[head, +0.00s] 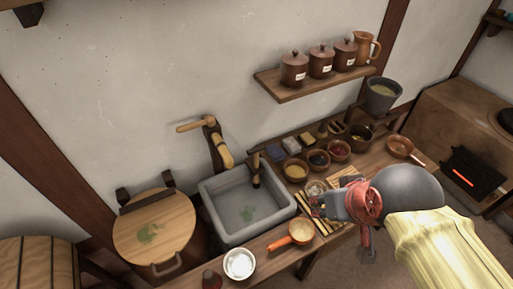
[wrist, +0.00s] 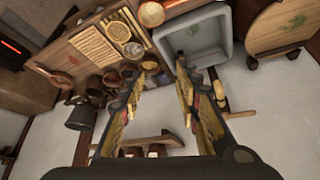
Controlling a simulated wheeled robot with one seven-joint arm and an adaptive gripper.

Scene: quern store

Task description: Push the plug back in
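I cannot pick out the plug with certainty. A dark upright wooden piece (head: 256,170) stands at the back right corner of the grey stone sink (head: 215,222); it may be the plug or a fitting. A small dark brown knob (head: 212,279) by the white bowl is another possibility. The sink also shows in the wrist view (wrist: 205,28), with a green mark on its floor. My gripper (head: 318,206) is over the bench, right of the sink. In the wrist view its fingers (wrist: 158,76) are spread apart with nothing between them.
A wooden tap (head: 222,150) juts from the wall above the sink. A round wooden lid (head: 155,228) is at left. Several small bowls crowd the bench behind my gripper, including one of red contents (head: 338,149). An orange-handled pan (head: 301,231) and white bowl (head: 239,263) sit near the front.

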